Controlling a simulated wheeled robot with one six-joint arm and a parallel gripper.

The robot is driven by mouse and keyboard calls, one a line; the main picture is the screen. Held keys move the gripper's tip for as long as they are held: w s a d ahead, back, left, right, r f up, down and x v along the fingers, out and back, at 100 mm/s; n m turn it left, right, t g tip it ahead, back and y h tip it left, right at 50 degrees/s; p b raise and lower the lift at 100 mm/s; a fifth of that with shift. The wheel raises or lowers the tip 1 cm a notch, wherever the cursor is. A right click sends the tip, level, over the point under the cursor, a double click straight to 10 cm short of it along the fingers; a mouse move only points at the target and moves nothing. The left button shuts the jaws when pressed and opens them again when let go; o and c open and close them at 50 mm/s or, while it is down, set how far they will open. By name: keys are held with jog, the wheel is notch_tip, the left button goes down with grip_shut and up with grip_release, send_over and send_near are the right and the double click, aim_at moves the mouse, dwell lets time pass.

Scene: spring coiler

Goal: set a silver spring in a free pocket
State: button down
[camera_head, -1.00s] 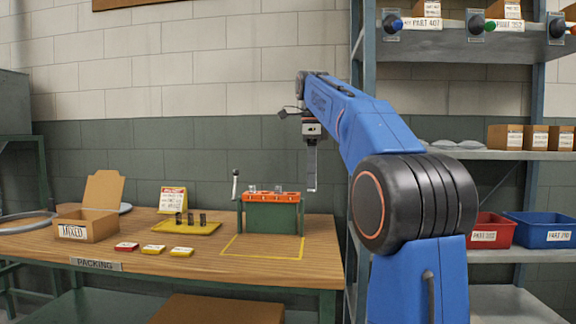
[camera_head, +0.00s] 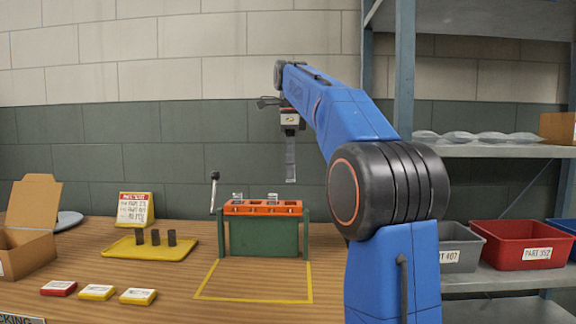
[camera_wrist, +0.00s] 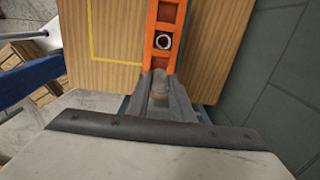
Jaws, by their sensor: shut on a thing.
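The orange pocket strip (camera_head: 262,212) sits on top of a green coiler body (camera_head: 262,238) on the bench. Two silver springs stand in it, at its left end (camera_head: 237,197) and right of its middle (camera_head: 273,197). In the wrist view my gripper (camera_wrist: 159,82) is shut on a small pale thing (camera_wrist: 160,92), probably a silver spring, mostly hidden by the fingers. The pocket beneath is hidden.
A crank handle (camera_head: 214,190) rises at the coiler's left. A yellow tray (camera_head: 120,250) holds three dark springs (camera_head: 155,238). Small red and yellow boxes (camera_head: 97,292) lie in front. The yellow-outlined area (camera_head: 255,283) before the coiler is clear. Shelving stands at right.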

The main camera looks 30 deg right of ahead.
jog(key=shift+f, duration=3.8)
jog(key=c, duration=1.5)
grip_release()
jog(key=shift+f, duration=0.1)
jog(key=shift+s+r, duration=0.1)
jog(key=shift+r, duration=3.75)
jog(key=s+a, duration=0.3)
jog(key=s, duration=0.1)
jog(key=s+a, duration=0.3)
jog(key=s, duration=0.1)
jog(key=s+a, duration=0.3)
jog(key=s, duration=0.2)
jog(key=shift+s, duration=0.1)
